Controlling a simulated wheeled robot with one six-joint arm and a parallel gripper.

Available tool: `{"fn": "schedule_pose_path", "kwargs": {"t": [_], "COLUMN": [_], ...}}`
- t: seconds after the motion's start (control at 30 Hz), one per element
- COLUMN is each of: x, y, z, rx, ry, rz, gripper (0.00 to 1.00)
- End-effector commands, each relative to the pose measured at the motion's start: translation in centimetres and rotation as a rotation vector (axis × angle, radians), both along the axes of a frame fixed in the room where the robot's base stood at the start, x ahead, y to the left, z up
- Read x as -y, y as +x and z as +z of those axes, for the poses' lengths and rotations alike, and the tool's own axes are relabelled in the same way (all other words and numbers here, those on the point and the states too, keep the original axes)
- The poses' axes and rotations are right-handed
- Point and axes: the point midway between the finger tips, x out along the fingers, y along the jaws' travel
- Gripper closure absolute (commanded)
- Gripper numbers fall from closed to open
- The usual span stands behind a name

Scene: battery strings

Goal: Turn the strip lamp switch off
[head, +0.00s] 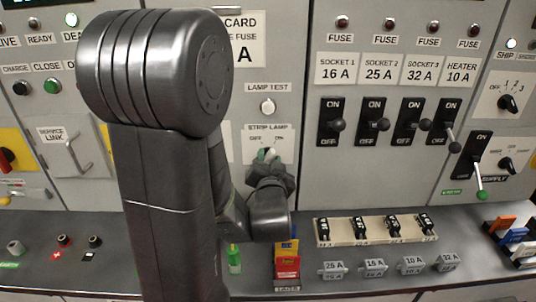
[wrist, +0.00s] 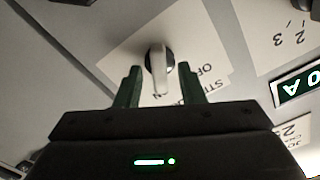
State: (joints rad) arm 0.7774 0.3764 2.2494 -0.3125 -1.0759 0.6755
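The strip lamp switch is a white lever on a round dark base (wrist: 158,62), set on a white plate (wrist: 190,35) lettered with its name and OFF, seen turned over in the wrist view. In the head view, the strip lamp plate (head: 268,129) shows OFF and ON marks, and the switch below is largely hidden by my gripper (head: 267,155). In the wrist view my gripper (wrist: 160,80) is open, with one dark green finger on each side of the lever and gaps visible.
The lamp test button (head: 268,106) is just above. Black fuse switches (head: 332,121) stand to the right, and the service link handle (head: 77,155) to the left. Below, the ledge holds a red and yellow card holder (head: 287,265), a fuse strip (head: 375,230) and several grey fuses.

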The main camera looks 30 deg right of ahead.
Motion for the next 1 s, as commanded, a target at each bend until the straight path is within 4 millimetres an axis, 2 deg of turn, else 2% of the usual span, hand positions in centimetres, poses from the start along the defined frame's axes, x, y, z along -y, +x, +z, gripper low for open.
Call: {"fn": "schedule_pose_path", "kwargs": {"t": [0.23,0.4,0.77,1.0], "x": [0.01,0.02,0.0,-0.05], "y": [-0.02,-0.01,0.0,0.02], "z": [-0.01,0.0,-0.15,-0.4], "rx": [0.0,0.0,-0.014,-0.072], "ry": [0.0,0.0,-0.03,-0.145], "rz": [0.0,0.0,-0.001,-0.002], "gripper": [0.67,1.0,1.0,1.0]}}
